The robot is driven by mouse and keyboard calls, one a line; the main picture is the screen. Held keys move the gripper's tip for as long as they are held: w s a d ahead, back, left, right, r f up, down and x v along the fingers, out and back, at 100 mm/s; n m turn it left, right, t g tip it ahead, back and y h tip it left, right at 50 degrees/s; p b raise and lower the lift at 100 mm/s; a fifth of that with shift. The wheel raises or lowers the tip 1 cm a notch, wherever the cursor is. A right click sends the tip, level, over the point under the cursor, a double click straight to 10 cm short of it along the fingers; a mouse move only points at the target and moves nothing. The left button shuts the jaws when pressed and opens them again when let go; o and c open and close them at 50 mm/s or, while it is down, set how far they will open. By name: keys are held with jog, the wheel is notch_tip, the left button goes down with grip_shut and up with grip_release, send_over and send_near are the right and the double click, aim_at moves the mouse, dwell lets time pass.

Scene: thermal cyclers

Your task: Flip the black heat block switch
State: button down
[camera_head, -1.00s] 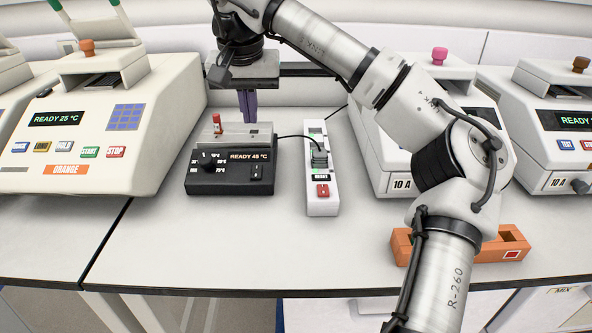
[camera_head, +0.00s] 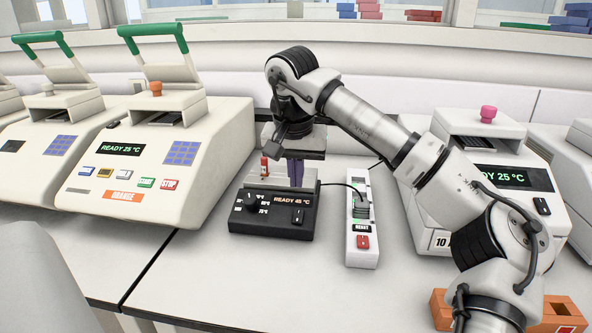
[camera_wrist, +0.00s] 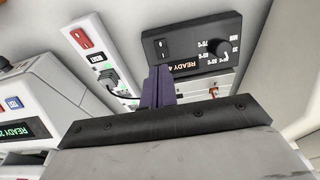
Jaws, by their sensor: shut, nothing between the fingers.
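The black heat block (camera_head: 270,225) stands on the bench, its display reading READY 45 °C. Its black rocker switch (camera_head: 298,216) is on the front panel, right of the temperature dial. In the wrist view the heat block (camera_wrist: 203,22) is upside down at the top, with the switch (camera_wrist: 160,47) just beyond the fingertips. My gripper (camera_head: 296,184) points down with its purple fingers shut and empty, over the rear of the block, behind the switch. The fingers (camera_wrist: 158,76) also show shut in the wrist view. I cannot tell whether they touch the block.
A white power strip (camera_head: 362,256) with a red switch and a plugged cable lies right of the block. A cream thermal cycler (camera_head: 215,150) stands left and another (camera_head: 490,150) right. An orange rack (camera_head: 562,312) is at front right. Bench in front of the block is clear.

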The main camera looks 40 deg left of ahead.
aim_at(298, 220)
jog(key=p+x, duration=0.1)
jog(key=x, duration=0.9)
jog(key=shift+p, duration=0.4)
